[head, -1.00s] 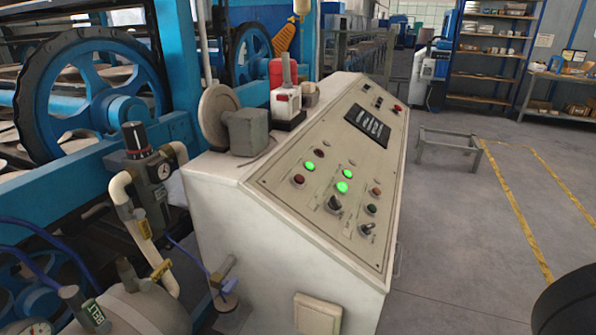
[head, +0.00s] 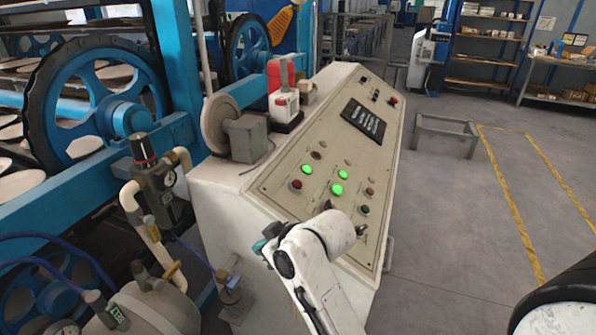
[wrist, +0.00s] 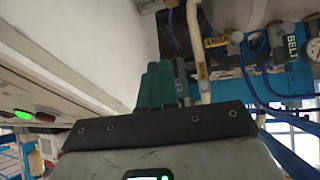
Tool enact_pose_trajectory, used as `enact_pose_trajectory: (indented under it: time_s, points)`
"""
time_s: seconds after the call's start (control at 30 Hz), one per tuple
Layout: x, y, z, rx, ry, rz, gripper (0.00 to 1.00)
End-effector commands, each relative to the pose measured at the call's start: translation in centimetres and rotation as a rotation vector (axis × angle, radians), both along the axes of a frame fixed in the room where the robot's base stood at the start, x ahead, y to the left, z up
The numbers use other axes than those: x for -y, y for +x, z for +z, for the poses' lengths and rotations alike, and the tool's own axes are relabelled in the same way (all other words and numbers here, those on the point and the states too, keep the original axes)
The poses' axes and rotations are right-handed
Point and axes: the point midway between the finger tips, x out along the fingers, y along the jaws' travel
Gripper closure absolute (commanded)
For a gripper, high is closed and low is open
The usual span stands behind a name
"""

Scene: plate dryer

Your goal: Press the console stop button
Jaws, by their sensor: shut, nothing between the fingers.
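The white console (head: 240,195) has a sloping panel with several buttons. A red button (head: 296,184) sits at its near left, a darker red one (head: 317,155) above it, and another reddish one (head: 370,192) at the right. A red knob (head: 393,99) is at the far end. I cannot read which is the stop button. My gripper (head: 258,246) shows as a small teal tip in front of the console's near face, below the panel and apart from the buttons. In the wrist view its teal fingers (wrist: 161,86) are together and empty. The panel's edge shows at the left there, with a red button (wrist: 45,117).
A grey box (head: 247,138) and a red-and-white device (head: 284,98) stand on the console top. A gauge assembly and pipes (head: 160,195) are at the left.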

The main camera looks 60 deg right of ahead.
Motion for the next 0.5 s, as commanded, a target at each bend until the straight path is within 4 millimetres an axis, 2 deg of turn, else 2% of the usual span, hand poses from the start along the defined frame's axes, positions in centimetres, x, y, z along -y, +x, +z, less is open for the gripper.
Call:
enact_pose_trajectory:
  time_s: [0.03,0.1,0.3,0.4,0.5]
  points:
    - [2.8,0.3,3.0,0.050,-0.040,-0.030,1.00]
    - [5.9,0.2,5.2,0.100,-0.091,-0.054,1.00]
    - [13.9,-1.8,10.5,0.188,-0.239,-0.117,1.00]
    - [17.1,-3.4,12.4,0.207,-0.306,-0.143,1.00]
    - [19.2,-4.6,13.7,0.215,-0.352,-0.160,1.00]
